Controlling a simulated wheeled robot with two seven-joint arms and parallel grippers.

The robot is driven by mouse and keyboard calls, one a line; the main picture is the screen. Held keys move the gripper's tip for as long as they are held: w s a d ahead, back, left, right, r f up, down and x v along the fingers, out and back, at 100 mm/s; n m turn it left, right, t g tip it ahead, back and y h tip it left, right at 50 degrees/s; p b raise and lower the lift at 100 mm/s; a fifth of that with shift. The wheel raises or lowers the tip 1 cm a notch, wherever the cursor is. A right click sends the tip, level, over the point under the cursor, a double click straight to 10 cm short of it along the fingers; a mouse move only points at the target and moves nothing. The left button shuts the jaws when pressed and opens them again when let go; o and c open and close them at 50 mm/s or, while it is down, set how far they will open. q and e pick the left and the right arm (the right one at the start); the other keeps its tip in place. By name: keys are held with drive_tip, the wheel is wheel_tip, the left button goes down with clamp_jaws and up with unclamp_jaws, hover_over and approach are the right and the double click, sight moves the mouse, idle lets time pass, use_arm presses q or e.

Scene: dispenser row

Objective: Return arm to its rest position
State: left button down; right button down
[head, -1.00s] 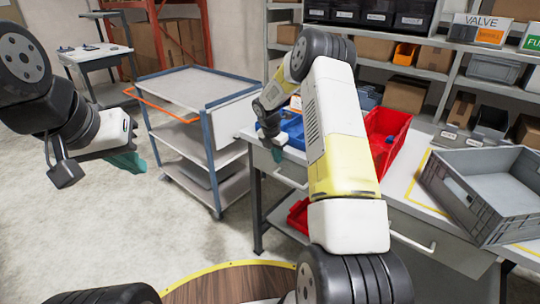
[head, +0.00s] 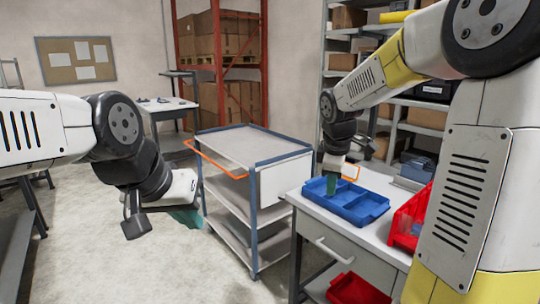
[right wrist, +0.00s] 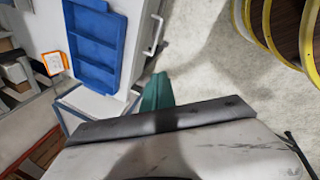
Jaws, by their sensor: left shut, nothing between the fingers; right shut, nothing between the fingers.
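My right arm comes in from the right in the head view. Its gripper (head: 331,184), with green fingers, hangs at the left end of the blue tray (head: 352,203) on the white workbench. The fingers are shut and empty. I cannot tell whether they touch the tray in the head view. In the right wrist view the green fingers (right wrist: 157,93) are together, with the blue tray (right wrist: 95,45) apart to their left. My left gripper (head: 190,216) is shut and empty over the floor, left of the cart and partly hidden by its own wrist.
A grey cart (head: 250,147) with an orange handle stands between my arms, close to the workbench (head: 330,220). A red bin (head: 408,220) is on the bench at right, and another red bin (head: 357,290) sits below. Open floor lies left of the cart.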

drive_tip(key=s+a+r+m+t+y, duration=0.1)
drive_tip(key=s+r+m, duration=0.1)
drive_tip(key=s+m, duration=0.4)
drive_tip(key=s+a+r+m+t+y, duration=0.1)
drive_tip(key=s+m, duration=0.6)
drive_tip(key=s, duration=0.8)
drive_tip(key=shift+s+a+r+t+y, duration=0.3)
drive_tip(key=shift+s+a+r+y, duration=0.15)
drive_tip(key=shift+r, duration=0.35)
drive_tip(key=shift+d, duration=0.15)
